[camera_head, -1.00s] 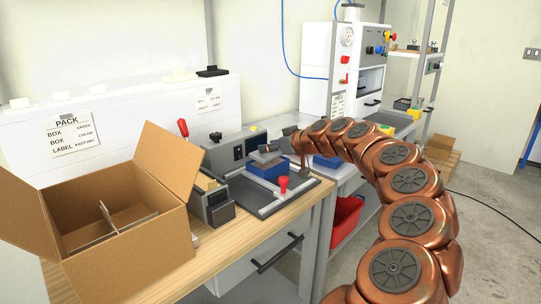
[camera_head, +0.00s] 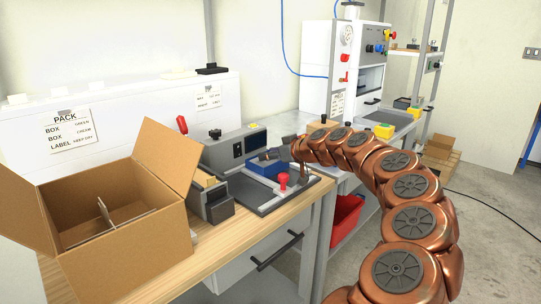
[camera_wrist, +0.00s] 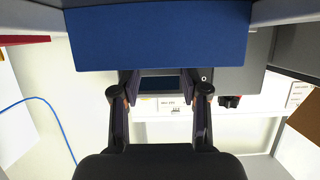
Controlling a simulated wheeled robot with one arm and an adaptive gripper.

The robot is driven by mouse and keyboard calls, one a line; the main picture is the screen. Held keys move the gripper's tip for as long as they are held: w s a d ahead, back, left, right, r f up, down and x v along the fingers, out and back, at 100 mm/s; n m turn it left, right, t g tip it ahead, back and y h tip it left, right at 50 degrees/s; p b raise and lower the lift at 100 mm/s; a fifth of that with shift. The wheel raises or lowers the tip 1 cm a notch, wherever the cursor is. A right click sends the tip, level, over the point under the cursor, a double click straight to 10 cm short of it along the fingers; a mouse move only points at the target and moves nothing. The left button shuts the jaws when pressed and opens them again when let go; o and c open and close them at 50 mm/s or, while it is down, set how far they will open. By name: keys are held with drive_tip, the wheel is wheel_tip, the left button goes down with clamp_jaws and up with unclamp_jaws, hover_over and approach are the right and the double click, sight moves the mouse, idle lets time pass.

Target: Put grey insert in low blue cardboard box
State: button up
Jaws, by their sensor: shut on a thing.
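The low blue cardboard box (camera_head: 265,168) lies open on the dark fixture on the bench. It also shows in the wrist view, where its blue wall (camera_wrist: 160,38) spans the top. My gripper (camera_head: 273,154) is right at the box's opening, reaching in from the right. In the wrist view my gripper (camera_wrist: 160,76) has its two fingers apart, with the tips running behind the blue wall. It is shut on the grey insert, which is mostly hidden by the fingers and the box wall. I cannot tell whether the insert touches the box floor.
The dark fixture (camera_head: 240,192) carries a red knob (camera_head: 283,179) in front of the box. A grey machine (camera_head: 236,148) with a screen stands behind it. A large open brown carton (camera_head: 130,258) with a divider stands left. My arm fills the right side.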

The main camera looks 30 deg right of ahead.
drive_tip(key=shift+f, duration=0.2)
drive_tip(key=o, duration=0.8)
drive_tip(key=shift+r+p, duration=0.8)
drive_tip(key=shift+p, duration=0.2)
drive_tip(key=b+v, duration=0.1)
drive_tip(key=v, duration=1.1)
drive_tip(key=shift+s+f, duration=0.1)
drive_tip(key=shift+f, duration=0.1)
